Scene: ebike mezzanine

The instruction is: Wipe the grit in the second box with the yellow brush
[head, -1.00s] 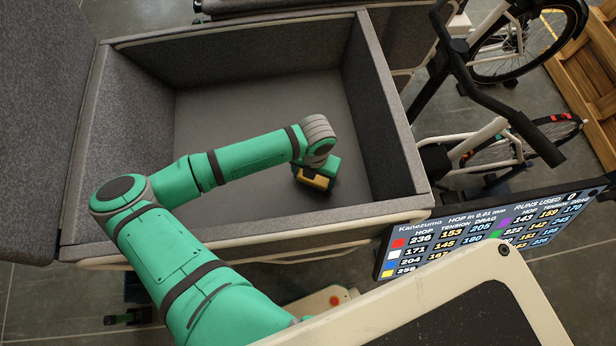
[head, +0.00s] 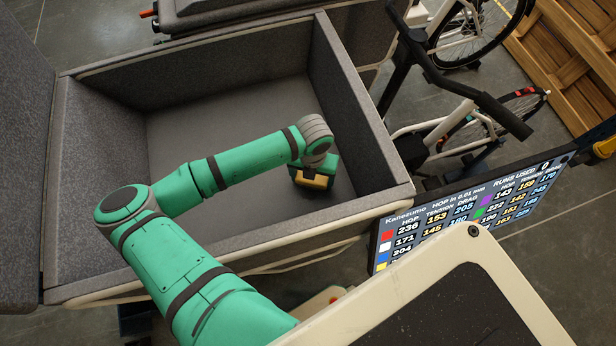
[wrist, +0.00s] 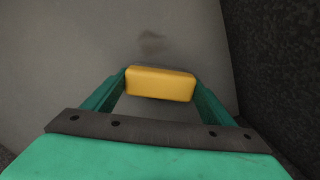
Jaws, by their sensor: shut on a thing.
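The yellow brush (head: 311,180) is a yellow block held low inside a grey felt-lined box (head: 235,112). It also shows in the wrist view (wrist: 160,84), between the two green fingers. My gripper (wrist: 160,90) is shut on it. In the head view my wrist partly hides the brush. A dark smudge of grit (wrist: 151,41) lies on the grey box floor just beyond the brush in the wrist view. I cannot tell whether the brush touches the floor; its underside is hidden. The grit does not show clearly in the head view.
The box's right wall (head: 349,110) stands close to my gripper and shows dark in the wrist view (wrist: 275,70). A display board (head: 470,212) and a bike handlebar (head: 465,80) are outside to the right. The box floor left of my forearm is clear.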

